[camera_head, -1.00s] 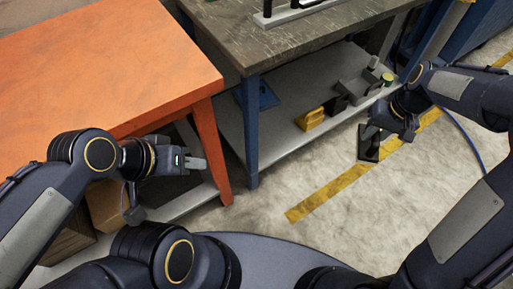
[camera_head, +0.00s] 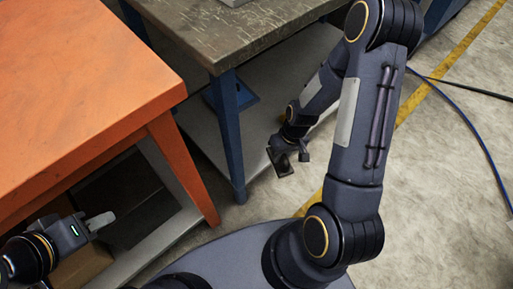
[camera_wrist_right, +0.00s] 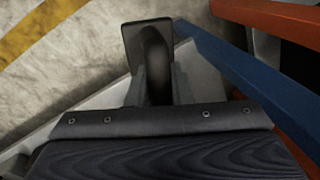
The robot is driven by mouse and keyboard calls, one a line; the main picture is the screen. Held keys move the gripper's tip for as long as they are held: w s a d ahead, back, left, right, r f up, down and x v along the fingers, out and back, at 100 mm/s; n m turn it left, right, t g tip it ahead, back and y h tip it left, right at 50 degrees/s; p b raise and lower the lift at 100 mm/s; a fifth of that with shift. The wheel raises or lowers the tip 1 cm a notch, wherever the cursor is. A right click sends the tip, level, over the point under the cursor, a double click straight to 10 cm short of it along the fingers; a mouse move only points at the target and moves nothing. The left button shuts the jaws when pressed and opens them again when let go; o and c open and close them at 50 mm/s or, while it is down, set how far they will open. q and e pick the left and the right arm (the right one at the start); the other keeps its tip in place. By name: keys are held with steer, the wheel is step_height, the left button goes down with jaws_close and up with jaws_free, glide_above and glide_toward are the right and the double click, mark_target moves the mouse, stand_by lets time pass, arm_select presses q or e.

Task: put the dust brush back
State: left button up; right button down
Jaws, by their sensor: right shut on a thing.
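My right gripper (camera_head: 287,147) reaches down in front of the grey workbench, beside its lower shelf. It is shut on a dark brush-like thing, which I take to be the dust brush (camera_head: 283,166).
The grey workbench (camera_head: 225,38) has a lower shelf (camera_head: 257,128) and a blue leg (camera_head: 226,140) left of my right gripper. A blue item (camera_head: 236,96) lies on the shelf. The orange table (camera_head: 80,90) fills the left. Cables cross the open floor (camera_head: 445,190) at right.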

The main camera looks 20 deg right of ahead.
steer(key=w+f+b, duration=0.2)
steer(key=w+f, duration=0.2)
steer(key=w+a+f+b, duration=0.1)
steer(key=w+f+b, duration=0.2)
steer(key=w+f, duration=0.1)
steer(key=w+f+b, duration=0.2)
steer(key=w+f, duration=0.2)
steer(key=w, duration=0.1)
steer(key=shift+w+a+f+b, duration=0.1)
steer(key=shift+a+f+b, duration=0.1)
steer(key=shift+f+b, duration=0.2)
steer(key=shift+r, duration=0.15)
steer(key=c, duration=1.3)
jaws_free()
